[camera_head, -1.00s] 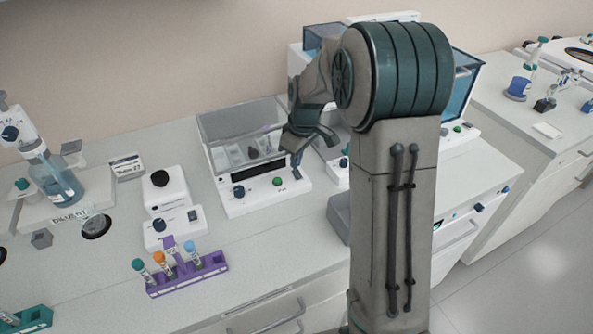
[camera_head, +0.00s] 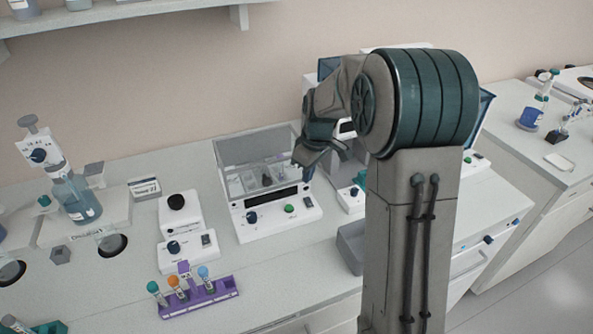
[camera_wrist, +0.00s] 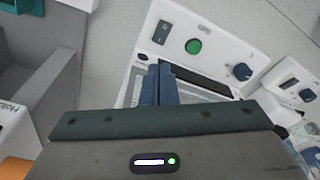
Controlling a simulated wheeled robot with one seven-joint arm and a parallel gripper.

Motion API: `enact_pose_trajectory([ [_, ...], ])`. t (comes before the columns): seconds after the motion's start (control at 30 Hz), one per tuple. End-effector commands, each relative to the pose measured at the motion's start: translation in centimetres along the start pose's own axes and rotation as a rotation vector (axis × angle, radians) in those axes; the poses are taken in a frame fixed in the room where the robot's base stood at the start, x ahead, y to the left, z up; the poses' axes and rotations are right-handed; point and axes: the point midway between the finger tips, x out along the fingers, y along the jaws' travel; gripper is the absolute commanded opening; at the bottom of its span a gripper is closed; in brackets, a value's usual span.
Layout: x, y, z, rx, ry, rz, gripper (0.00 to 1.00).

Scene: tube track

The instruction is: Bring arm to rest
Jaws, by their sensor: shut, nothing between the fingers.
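My arm rises in the middle right of the head view and bends over to the left at its top. My gripper (camera_head: 304,160) hangs in the air at the arm's end, just above the right part of a white device with a clear lid (camera_head: 262,160). In the wrist view my gripper (camera_wrist: 159,72) has its two blue-grey fingers together, with nothing between them. The white device's front panel (camera_wrist: 185,38) shows beyond the fingertips, with a green button and a blue knob. The gripper's body hides much of the device there.
A purple rack (camera_head: 212,298) with several capped tubes stands near the bench's front edge. Two small white devices (camera_head: 181,212) stand left of the lidded one. A grey bin (camera_head: 350,246) is beside my arm. A dispenser bottle (camera_head: 76,198) is at the left. A shelf (camera_head: 130,18) hangs above.

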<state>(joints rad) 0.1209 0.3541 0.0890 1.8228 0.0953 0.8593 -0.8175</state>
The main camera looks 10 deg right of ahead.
Motion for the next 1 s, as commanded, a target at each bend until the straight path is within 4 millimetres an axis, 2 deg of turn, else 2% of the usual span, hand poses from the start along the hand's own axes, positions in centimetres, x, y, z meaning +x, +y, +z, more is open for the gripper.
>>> enact_pose_trajectory([
  [0.17,-0.3,-0.2,0.1,0.006,0.001,0.003,0.00],
  [0.37,-3.5,-2.5,2.1,0.090,0.009,0.037,0.00],
  [0.5,-6.5,-5.4,4.6,0.193,0.022,0.072,0.00],
  [0.7,-9.5,-9.4,8.8,0.347,0.050,0.113,0.00],
  [0.8,-10.5,-11.5,11.0,0.424,0.068,0.130,0.00],
  [1.0,-11.4,-15.2,15.4,0.572,0.110,0.153,0.00],
])
